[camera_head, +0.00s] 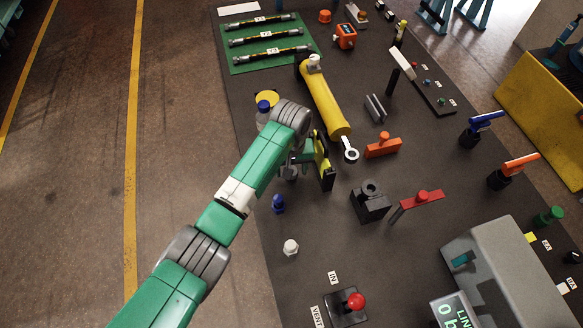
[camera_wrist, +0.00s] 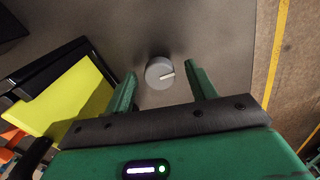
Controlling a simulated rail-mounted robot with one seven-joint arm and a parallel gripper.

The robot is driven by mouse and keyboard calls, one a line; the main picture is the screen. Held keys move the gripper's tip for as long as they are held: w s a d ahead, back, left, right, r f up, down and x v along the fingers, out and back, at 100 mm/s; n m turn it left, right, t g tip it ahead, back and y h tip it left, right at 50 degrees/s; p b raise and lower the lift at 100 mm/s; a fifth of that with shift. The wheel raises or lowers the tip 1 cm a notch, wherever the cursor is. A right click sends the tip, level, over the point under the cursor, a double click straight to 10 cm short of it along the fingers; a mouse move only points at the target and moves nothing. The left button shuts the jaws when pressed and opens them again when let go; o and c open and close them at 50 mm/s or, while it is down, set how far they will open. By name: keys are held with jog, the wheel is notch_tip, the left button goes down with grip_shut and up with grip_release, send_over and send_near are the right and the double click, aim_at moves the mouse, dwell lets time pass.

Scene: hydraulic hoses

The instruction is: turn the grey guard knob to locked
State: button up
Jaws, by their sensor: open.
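My gripper (camera_wrist: 162,72) is open, with one green finger on each side of the knob and gaps between fingers and knob. I cannot tell how deep the fingers reach along it. Beside it stands a yellow panel with a black frame (camera_wrist: 66,92), also seen edge-on in the head view (camera_head: 322,160). In the head view my gripper (camera_head: 298,166) is at that panel's left side, and I cannot make out the knob clearly.
A yellow cylinder (camera_head: 326,98) lies behind the panel. A black block (camera_head: 370,202) and a red-handled valve (camera_head: 421,197) stand to the right. A blue cap (camera_head: 278,204) and white knob (camera_head: 290,247) stand nearer. The table edge is close on the left.

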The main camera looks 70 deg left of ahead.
jog(key=c, duration=1)
jog(key=shift+r, duration=0.1)
jog(key=m+p, duration=0.3)
jog(key=shift+r, duration=0.1)
jog(key=m+p, duration=0.2)
jog(key=m, duration=0.3)
jog(key=shift+p, duration=0.35)
jog(key=m+p, duration=0.1)
jog(key=m, duration=0.3)
jog(key=shift+m, duration=0.4)
jog(key=shift+m+p, duration=0.45)
jog(key=shift+m, duration=2.05)
